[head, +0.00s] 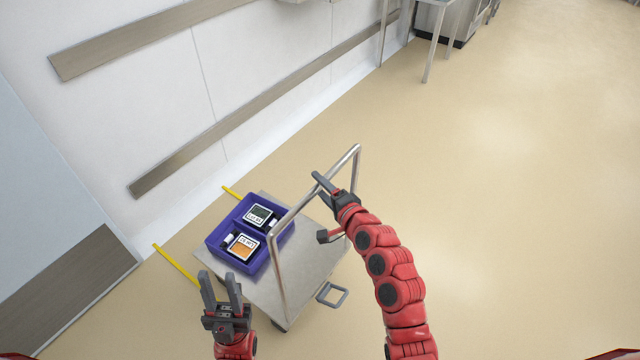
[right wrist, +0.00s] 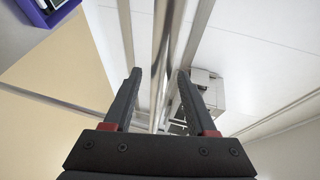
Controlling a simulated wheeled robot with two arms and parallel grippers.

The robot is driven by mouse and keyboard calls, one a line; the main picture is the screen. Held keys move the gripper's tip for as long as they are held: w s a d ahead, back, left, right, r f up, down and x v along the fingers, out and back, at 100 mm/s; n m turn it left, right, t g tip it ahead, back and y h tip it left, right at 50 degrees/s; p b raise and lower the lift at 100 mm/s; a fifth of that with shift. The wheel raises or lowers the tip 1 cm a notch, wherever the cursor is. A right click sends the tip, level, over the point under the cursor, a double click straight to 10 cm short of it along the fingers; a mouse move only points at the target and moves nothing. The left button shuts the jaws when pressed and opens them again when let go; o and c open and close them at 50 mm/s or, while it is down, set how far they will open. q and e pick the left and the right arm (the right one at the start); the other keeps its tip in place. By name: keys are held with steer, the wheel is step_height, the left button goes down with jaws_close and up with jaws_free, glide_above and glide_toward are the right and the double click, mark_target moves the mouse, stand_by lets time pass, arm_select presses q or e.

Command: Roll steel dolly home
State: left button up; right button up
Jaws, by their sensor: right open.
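The steel dolly (head: 318,254) stands on the floor near the wall, with a flat deck and an upright tubular handle (head: 285,275). A purple crate (head: 263,262) with two dark-and-light labelled items sits on its deck. My right gripper (head: 319,205) is at the handle's top bar. In the right wrist view the steel bar (right wrist: 163,50) runs between its two open fingers, with gaps visible. My left gripper (head: 218,276) is open and empty, in front of the crate and left of the handle; its height above the deck is unclear.
Yellow floor lines (head: 176,264) show beside the dolly on the wall side. A grey pedal-like loop (head: 332,294) sticks out at the dolly's near right edge. The wall has wooden bumper rails (head: 250,117). A steel table stands at the top. Open floor (head: 520,190) lies right.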

steer(key=shift+w+a+f, duration=0.15)
steer(key=shift+w, duration=0.15)
steer(key=shift+c, duration=0.4)
jaws_close()
stand_by(0.9)
